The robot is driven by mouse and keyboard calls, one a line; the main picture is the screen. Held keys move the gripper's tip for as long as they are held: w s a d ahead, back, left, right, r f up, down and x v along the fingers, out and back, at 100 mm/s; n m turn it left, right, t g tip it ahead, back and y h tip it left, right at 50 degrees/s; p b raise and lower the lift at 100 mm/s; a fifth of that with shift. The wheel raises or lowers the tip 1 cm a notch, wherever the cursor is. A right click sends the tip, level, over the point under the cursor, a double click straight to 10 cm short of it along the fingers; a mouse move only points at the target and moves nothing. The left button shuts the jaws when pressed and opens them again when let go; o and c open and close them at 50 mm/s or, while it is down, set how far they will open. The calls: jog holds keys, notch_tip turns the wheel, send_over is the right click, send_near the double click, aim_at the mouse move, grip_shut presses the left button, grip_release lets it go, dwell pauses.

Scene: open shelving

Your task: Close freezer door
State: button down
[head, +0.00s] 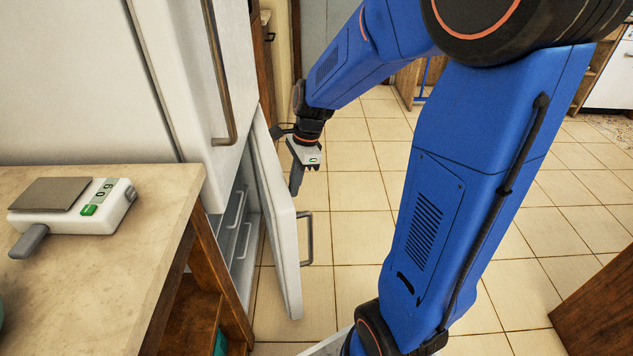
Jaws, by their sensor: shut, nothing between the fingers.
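The freezer door (281,220) is the lower white door of the fridge and stands open, swung out over the floor. Its metal handle (309,238) is on the outer face, toward the right. The freezer interior (238,222) shows white drawers to the left of the door. My gripper (296,184) points down beside the upper part of the door's outer side, to the right of it. It is shut and empty. I cannot tell whether it touches the door.
A counter (150,215) with a kitchen scale (75,207) stands at the left, close to the freezer opening. The upper fridge door (195,80) is shut, with a long handle (217,75). Tiled floor (350,190) is open to the right. A wooden piece (605,310) is at lower right.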

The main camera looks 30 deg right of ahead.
jog(key=w+a, duration=0.1)
jog(key=a, duration=0.7)
jog(key=shift+w, duration=0.35)
jog(key=shift+a, duration=0.1)
